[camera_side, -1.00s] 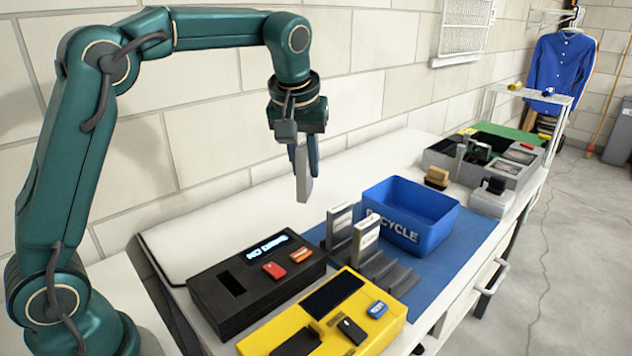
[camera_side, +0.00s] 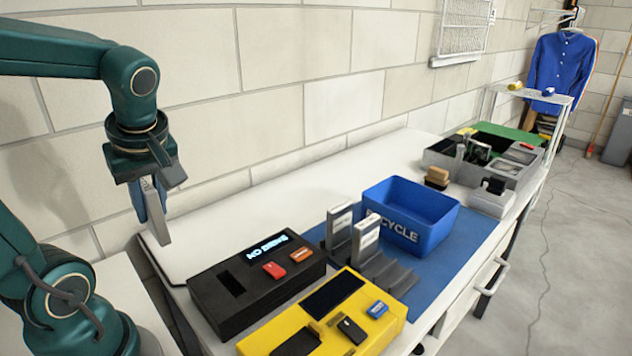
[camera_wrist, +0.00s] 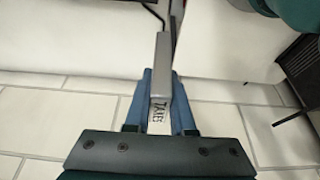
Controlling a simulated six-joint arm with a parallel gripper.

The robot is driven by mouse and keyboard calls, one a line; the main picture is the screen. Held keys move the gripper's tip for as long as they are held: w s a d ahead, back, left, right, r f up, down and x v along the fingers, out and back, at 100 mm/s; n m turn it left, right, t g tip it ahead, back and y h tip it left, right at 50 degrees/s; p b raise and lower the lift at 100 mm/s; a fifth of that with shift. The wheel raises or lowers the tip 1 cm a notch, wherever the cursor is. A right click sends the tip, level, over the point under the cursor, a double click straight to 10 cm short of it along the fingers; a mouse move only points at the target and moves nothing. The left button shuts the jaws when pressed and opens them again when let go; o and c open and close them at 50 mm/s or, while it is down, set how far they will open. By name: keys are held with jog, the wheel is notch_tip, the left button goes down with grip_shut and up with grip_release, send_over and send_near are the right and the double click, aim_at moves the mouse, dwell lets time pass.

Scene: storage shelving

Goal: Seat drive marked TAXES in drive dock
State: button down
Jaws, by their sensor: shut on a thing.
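My gripper (camera_side: 148,205) is shut on a slim grey drive (camera_side: 157,222), which hangs upright below it. In the wrist view the drive (camera_wrist: 162,75) sits between my blue fingers (camera_wrist: 160,105), and its label reads TAXES. The black drive dock (camera_side: 215,300) stands on the bench to the right of and lower than the drive, clear of it. The dock has a dark slot (camera_side: 232,284), a lit display reading NO DRIVE, a red button (camera_side: 274,270) and an orange button (camera_side: 301,255).
Two other drives (camera_side: 366,240) stand in a grey rack (camera_side: 388,275) behind a yellow device (camera_side: 372,330). A blue RECYCLE bin (camera_side: 408,235) is beyond them. A grey tray (camera_side: 520,178) of parts is at the far end. The white bench beside the wall is clear.

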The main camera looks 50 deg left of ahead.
jog(key=shift+w+d+f, duration=1.1)
jog(key=shift+d+f, duration=0.35)
jog(key=shift+f, duration=0.3)
jog(key=shift+w+d+f, duration=1.1)
jog(key=shift+d+f, duration=0.35)
jog(key=shift+f, duration=0.3)
jog(key=shift+w+d+f, duration=1.1)
jog(key=shift+d+f, duration=0.35)
jog(key=shift+f, duration=0.3)
jog(key=shift+f, duration=0.15)
jog(key=c, duration=0.8)
grip_release()
jog(key=shift+o, duration=0.2)
jog(key=shift+w+d+r, duration=0.15)
jog(key=shift+r, duration=0.4)
jog(key=v, duration=1.1)
jog(key=s+m+t+h, duration=0.1)
jog(key=m+t, duration=0.1)
jog(key=m, duration=0.4)
jog(key=s+d+m+t+h, duration=0.1)
jog(key=s+m+h, duration=0.1)
jog(key=m, duration=0.4)
jog(key=s+d+m+t+h, duration=0.1)
jog(key=s+m+t, duration=0.1)
jog(key=m, duration=0.4)
jog(key=shift+f+t, duration=0.3)
jog(key=shift+f, duration=0.05)
